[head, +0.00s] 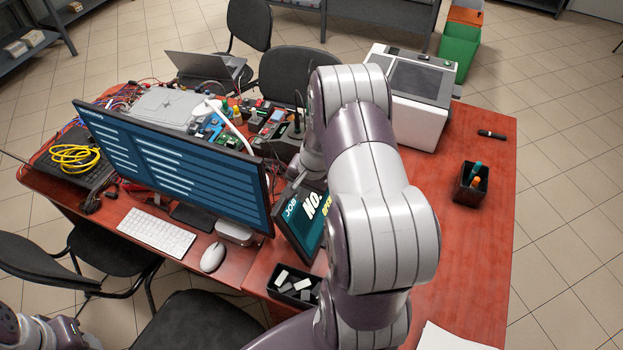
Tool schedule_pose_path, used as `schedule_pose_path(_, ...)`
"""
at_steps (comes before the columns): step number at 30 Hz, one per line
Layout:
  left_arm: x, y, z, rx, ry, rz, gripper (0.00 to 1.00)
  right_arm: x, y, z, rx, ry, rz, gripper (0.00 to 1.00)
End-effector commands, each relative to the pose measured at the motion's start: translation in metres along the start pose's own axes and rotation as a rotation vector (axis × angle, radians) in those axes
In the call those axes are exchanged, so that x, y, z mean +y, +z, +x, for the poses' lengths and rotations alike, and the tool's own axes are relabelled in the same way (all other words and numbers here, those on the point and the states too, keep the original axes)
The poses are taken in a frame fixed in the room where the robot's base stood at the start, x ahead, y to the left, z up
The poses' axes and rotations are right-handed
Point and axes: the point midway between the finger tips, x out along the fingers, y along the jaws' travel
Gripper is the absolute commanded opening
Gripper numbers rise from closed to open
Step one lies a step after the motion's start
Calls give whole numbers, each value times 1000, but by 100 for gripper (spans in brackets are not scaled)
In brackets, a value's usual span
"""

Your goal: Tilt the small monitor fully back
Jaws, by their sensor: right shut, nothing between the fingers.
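The small monitor (297,225) stands on the red desk, just right of the large monitor. Its dark screen shows "JOB" and "NO." in large letters, and its right part is hidden behind my right arm. The screen leans back somewhat; its exact tilt is hard to tell. My right gripper (306,178) is at the small monitor's top edge, partly hidden by my own arm. It is shut with nothing in it; I cannot tell whether it touches the monitor. Only a part of my left arm shows at the bottom left corner, and its gripper is out of view.
The large monitor (175,165) stands close on the left. A black tray (294,285) with pale blocks lies in front of the small monitor. A keyboard (156,232) and mouse (213,257) lie left. A white machine (415,95) stands behind. The desk's right side is mostly clear around a pen cup (470,186).

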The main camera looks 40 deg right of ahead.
Motion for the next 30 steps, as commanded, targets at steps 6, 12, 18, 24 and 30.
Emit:
schedule_pose_path(6, 0, -2, -13, 0, 0, 0, 50, -18, 1, 10, -2, 1, -1, 0)
schedule_pose_path(12, 0, -2, -12, 0, 0, 0, 50, -20, 0, 13, 0, 0, 1, 0)
schedule_pose_path(18, 0, -1, -11, 0, 0, 0, 50, -21, 0, 14, -1, 0, 1, 0)
schedule_pose_path(24, 0, -1, -5, 0, 0, 0, 50, -33, 0, 21, -1, 0, 1, 0)
schedule_pose_path(30, 0, -1, -6, 0, 0, 0, 50, -32, 0, 21, -2, 0, 1, 0)
